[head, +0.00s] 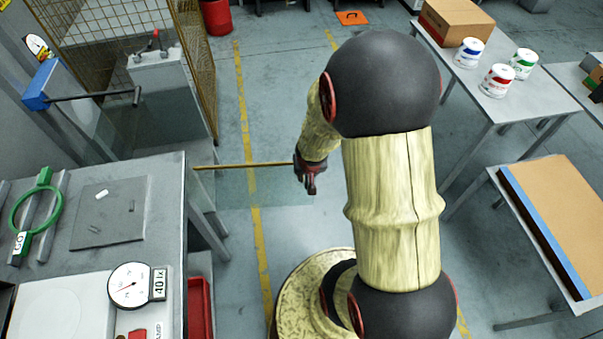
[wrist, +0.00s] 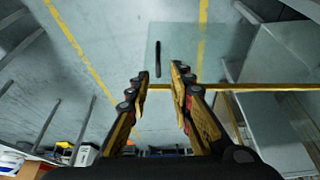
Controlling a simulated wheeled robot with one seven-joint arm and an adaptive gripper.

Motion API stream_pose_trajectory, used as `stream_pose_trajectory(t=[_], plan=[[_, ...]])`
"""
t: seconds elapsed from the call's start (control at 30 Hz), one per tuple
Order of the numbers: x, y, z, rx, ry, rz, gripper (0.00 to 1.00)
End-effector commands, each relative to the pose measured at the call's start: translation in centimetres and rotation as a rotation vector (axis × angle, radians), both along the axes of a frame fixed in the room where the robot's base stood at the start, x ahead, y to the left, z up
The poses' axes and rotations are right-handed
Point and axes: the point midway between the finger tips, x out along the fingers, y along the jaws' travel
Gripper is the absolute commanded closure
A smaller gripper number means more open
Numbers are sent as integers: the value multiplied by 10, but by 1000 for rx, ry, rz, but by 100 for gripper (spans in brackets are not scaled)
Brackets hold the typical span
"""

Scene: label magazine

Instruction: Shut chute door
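The chute door appears to be the clear pane (head: 265,188) with a thin brass-coloured edge (head: 235,166). It stands out from the grey cabinet at left into the aisle, so it looks open. In the wrist view the clear pane (wrist: 180,45) lies ahead, with the brass edge (wrist: 265,87) running right. A dark upright bar (wrist: 158,60), perhaps its handle, shows just beyond my fingertips. My gripper (head: 309,188) is at the free end of the brass edge. Contact with the door cannot be told.
A grey workbench (head: 165,210) with a dial gauge (head: 128,285) and a green ring (head: 35,215) stands at left. A blue box with a dark lever (head: 95,97) is on the wall. Tables with cans (head: 497,80) stand at right. The floor aisle is clear.

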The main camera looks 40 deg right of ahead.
Motion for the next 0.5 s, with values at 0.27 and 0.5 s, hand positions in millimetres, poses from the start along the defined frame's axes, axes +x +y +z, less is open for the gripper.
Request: stream_pose_trajectory(t=[0.27,0.5], plan=[[7,-4,-22,12,-13,-33,95],[20,-15,-67,11,-12,-31,100]])
